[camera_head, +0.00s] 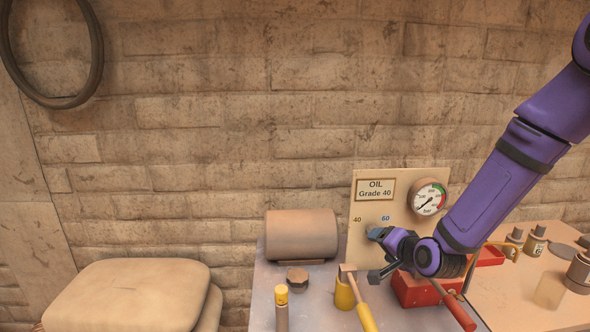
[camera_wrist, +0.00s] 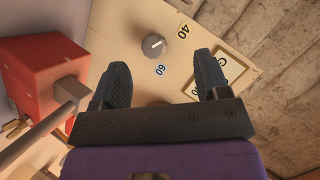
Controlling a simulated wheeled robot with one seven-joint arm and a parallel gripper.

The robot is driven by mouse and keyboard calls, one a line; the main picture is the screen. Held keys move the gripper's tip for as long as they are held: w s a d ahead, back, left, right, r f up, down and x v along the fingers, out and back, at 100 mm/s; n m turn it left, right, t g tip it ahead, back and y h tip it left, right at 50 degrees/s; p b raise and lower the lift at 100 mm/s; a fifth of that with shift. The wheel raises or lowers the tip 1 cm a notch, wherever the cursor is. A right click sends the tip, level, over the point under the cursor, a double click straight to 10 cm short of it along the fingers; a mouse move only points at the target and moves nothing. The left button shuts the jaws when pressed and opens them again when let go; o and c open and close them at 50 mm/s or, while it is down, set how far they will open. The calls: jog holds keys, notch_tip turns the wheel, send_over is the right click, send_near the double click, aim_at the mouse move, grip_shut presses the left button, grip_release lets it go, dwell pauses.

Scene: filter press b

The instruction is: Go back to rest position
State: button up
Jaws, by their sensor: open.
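My purple arm reaches in from the right in the head view. My gripper (camera_head: 377,254) is in front of the lower part of the cream oil panel (camera_head: 366,202). In the wrist view my gripper (camera_wrist: 161,74) has its two dark fingers spread apart with nothing between them. A grey round knob (camera_wrist: 155,46) with a white mark sits on the panel (camera_wrist: 110,25) just beyond the fingertips, apart from them. The labels 40 and 60 are beside it. In the head view I cannot make out the knob, as my gripper covers that area.
A pressure gauge (camera_head: 428,197) is on the panel. A hammer (camera_head: 358,302), a yellow-capped tube (camera_head: 282,307) and a brown motor-like cylinder (camera_head: 301,235) are on the bench. A red box (camera_head: 414,291) is under my wrist. Several bottles stand at right. The space above the bench at left is free.

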jog(key=s+d+r+n+g+h, duration=0.2)
jog(key=s+d+r+n, duration=0.1)
jog(key=s+r, duration=0.4)
jog(key=s+d+r+n+g+h, duration=0.2)
jog(key=s+r, duration=0.4)
jog(key=r, duration=0.3)
jog(key=s+d+r+n+g, duration=0.1)
jog(key=s+r, duration=0.3)
jog(key=s, duration=0.5)
jog(key=s+d+r+n+g, duration=0.1)
jog(key=s+d+r, duration=0.1)
jog(key=s, duration=0.7)
jog(key=shift+s+r+n+g, duration=0.3)
jog(key=shift+s+r+g, duration=0.1)
jog(key=shift+r, duration=0.5)
jog(key=shift+c, duration=0.5)
